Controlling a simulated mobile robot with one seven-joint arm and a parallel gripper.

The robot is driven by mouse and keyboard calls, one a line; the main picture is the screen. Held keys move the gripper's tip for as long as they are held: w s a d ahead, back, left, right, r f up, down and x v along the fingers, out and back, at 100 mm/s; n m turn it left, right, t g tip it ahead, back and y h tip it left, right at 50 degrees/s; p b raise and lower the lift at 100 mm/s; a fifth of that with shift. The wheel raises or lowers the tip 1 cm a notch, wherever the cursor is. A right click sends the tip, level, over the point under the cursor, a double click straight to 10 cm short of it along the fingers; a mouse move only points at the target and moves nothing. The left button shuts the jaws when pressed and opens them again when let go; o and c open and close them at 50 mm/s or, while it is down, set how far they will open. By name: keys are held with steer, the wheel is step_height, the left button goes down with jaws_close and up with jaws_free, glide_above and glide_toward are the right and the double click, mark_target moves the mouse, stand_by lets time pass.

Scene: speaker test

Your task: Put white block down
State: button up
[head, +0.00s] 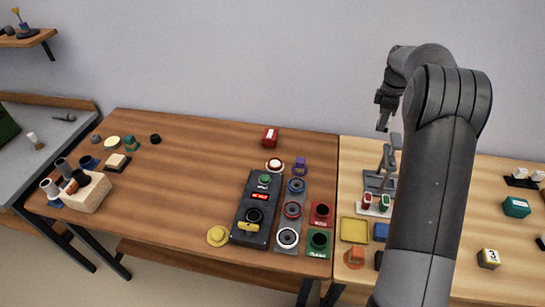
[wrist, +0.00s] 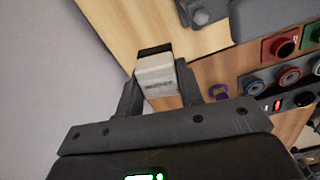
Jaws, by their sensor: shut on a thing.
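The white block (wrist: 157,78) shows in the wrist view between the two fingers of my gripper (wrist: 156,90). It has small dark print on its face and a black part at its far end. My gripper is shut on it. In the head view my gripper (head: 383,122) is raised near the wall, above the back of the light table (head: 460,170). I cannot make out the block in the head view.
A grey stand (head: 388,165) rises on the light table near my gripper. A black button box (head: 257,210) and coloured buttons stand left of the seam. The middle of the brown table (head: 190,190) is clear.

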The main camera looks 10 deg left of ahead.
steer(key=w+a+n, duration=0.1)
steer(key=a+n, duration=0.1)
steer(key=a, duration=0.7)
glide_above(315, 145)
step_height(315, 145, down, 12)
steer(key=shift+f, duration=2)
steer(key=o, duration=1)
steer(key=shift+f, duration=0.15)
steer(key=shift+c, duration=0.2)
